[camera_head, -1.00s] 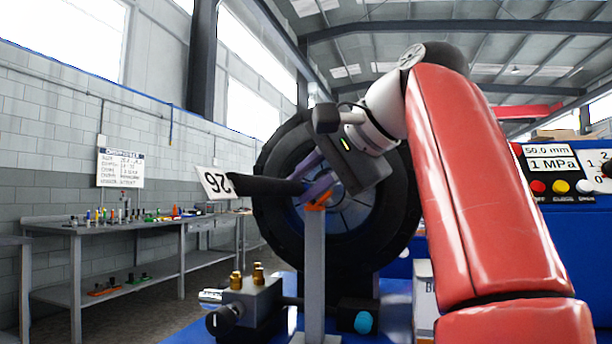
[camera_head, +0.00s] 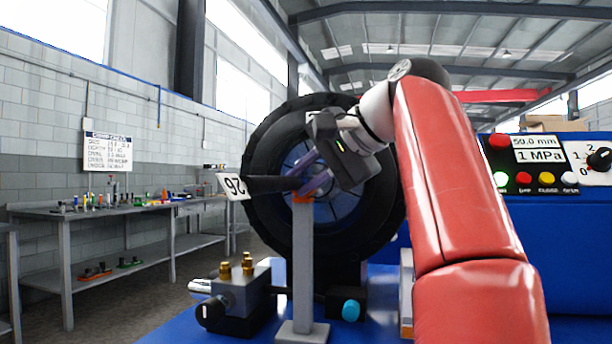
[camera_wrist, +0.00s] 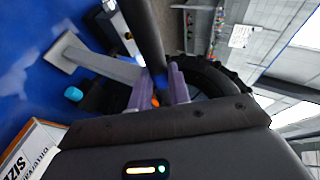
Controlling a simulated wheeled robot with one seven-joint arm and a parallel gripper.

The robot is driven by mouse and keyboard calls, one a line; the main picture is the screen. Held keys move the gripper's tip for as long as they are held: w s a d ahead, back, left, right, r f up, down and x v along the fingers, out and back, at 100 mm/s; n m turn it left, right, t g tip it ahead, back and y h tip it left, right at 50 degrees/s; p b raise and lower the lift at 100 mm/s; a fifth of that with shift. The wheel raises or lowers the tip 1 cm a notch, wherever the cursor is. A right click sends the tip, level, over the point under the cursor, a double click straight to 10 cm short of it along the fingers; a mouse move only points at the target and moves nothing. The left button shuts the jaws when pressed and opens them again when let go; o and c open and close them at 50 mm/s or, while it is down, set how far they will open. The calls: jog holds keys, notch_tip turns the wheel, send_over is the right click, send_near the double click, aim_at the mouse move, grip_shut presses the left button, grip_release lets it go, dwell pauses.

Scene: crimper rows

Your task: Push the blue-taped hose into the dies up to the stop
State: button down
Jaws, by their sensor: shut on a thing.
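My gripper (camera_head: 318,178) is shut on a dark hose (camera_head: 270,185), its purple fingers on either side of it. The hose also shows between the fingers in the wrist view (camera_wrist: 146,35), with a dark blue patch near the grip that may be its tape. A white tag marked 26 (camera_head: 234,186) hangs at the hose's left end. The crimper (camera_head: 262,140), a large black ring with a blue inner face, stands behind the gripper. The hose's other end and its relation to the dies are hidden by my gripper.
A grey post (camera_head: 303,260) with an orange top stands just below the grip. A valve block with brass fittings (camera_head: 237,285) and a cyan-ended part (camera_head: 350,311) are low in front. A control panel (camera_head: 540,165) is at right, a workbench (camera_head: 110,210) at left.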

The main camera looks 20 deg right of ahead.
jog(key=shift+f, duration=0.35)
dwell(0.4)
grip_release()
dwell(0.6)
dwell(0.3)
jog(key=shift+p+v, duration=1.15)
jog(key=shift+v, duration=2.35)
